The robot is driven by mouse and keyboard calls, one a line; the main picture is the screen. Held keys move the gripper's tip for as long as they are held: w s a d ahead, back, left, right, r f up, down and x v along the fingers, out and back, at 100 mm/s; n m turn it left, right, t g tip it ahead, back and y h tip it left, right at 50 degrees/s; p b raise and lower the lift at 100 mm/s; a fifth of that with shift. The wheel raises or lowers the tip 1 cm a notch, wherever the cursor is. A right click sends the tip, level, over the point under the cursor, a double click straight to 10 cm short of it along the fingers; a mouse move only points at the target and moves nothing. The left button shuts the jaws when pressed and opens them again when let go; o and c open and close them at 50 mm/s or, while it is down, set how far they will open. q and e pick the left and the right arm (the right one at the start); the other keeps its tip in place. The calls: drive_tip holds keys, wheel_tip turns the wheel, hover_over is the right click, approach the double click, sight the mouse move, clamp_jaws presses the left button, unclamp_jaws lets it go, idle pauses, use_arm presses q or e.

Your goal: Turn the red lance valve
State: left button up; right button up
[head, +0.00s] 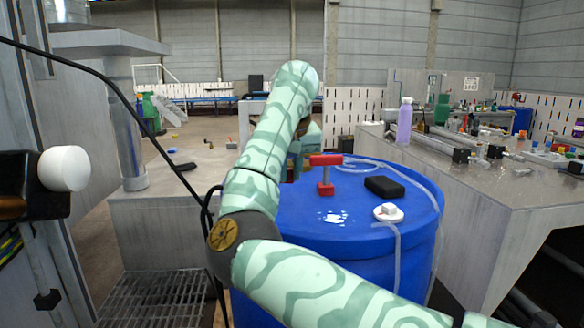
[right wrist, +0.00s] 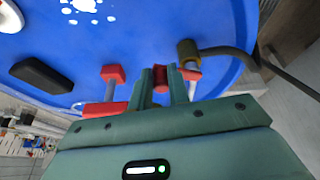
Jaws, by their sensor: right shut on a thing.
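A red T-shaped fitting (head: 325,160) stands on top of a blue drum (head: 290,208). In the right wrist view a red block with a thin stem (right wrist: 113,73) shows left of the fingers. My right gripper (head: 298,160) is at the left of the fitting, mostly hidden behind my arm. In the right wrist view its two green fingers (right wrist: 166,82) are shut on a red piece of the lance valve (right wrist: 161,80) over the drum top. More red shows just right of the fingers. I cannot tell how these red parts join. My left gripper is not in view.
A black block (head: 384,187), a white knob-like cap (head: 388,212) and clear tubes lie on the drum top. A brass-coloured fitting with a dark hose (right wrist: 187,50) is close to the right finger. A grey bench (head: 480,190) with bottles stands at the right.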

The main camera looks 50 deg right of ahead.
drive_tip(key=shift+w+a+f, duration=0.1)
drive_tip(key=shift+a+f, duration=0.1)
drive_tip(key=shift+f, duration=0.15)
drive_tip(key=shift+a, duration=0.35)
drive_tip(key=shift+s+a+p, duration=0.15)
drive_tip(key=shift+s+p, duration=0.1)
drive_tip(key=shift+p, duration=0.05)
drive_tip(key=shift+o, duration=0.5)
drive_tip(key=shift+a, duration=0.25)
drive_tip(key=shift+o, duration=0.6)
drive_tip(key=shift+a+r, duration=0.1)
drive_tip(key=shift+a, duration=0.35)
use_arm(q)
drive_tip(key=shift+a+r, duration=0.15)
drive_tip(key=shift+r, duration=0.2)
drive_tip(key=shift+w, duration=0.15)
use_arm(e)
drive_tip(key=shift+c, duration=0.2)
